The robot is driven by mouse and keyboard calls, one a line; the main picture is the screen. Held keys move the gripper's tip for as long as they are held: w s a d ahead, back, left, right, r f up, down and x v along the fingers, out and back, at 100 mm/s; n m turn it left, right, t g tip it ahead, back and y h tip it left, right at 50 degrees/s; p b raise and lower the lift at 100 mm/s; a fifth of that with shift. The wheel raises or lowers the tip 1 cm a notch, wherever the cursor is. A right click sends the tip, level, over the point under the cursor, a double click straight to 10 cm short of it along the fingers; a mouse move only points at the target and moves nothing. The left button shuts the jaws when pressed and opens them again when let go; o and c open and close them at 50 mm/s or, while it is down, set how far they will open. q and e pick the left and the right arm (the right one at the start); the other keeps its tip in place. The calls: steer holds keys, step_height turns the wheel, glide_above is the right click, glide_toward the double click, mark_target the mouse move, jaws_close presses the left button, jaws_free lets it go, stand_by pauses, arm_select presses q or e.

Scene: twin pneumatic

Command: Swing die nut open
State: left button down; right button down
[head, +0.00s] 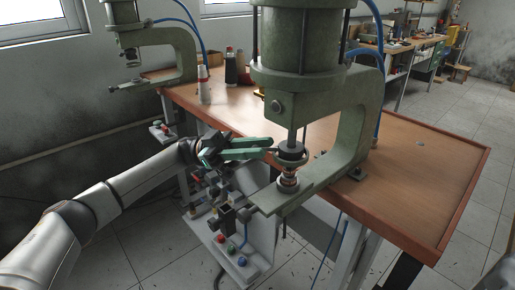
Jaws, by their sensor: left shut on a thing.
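The near green pneumatic press (363,110) stands on the wooden bench, with its C-shaped frame open to the left. Its ram ends in a dark round die nut (291,151) above a small lower die (288,180). My left gripper (268,149) reaches in from the left with its green fingers at the nut's left side. It is shut on what looks like a thin handle of the die nut; the fingers hide most of the grip. My right gripper is not in view.
The wooden bench (430,182) has clear room right of the press. A second green press (182,52) stands at the back left. A white cone-shaped spool (203,86) and dark bottles (231,66) stand between them. A control box with coloured buttons (232,252) hangs below.

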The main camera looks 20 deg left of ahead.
arm_select(q)
steer(key=shift+s+d+f, duration=0.1)
steer(key=shift+d+f, duration=0.05)
steer(key=shift+f, duration=0.2)
steer(key=c, duration=1)
jaws_free()
steer(key=shift+o, duration=1.4)
steer(key=shift+r, duration=0.15)
steer(key=b+v, duration=0.3)
steer(key=v, duration=0.9)
steer(key=shift+a, duration=0.3)
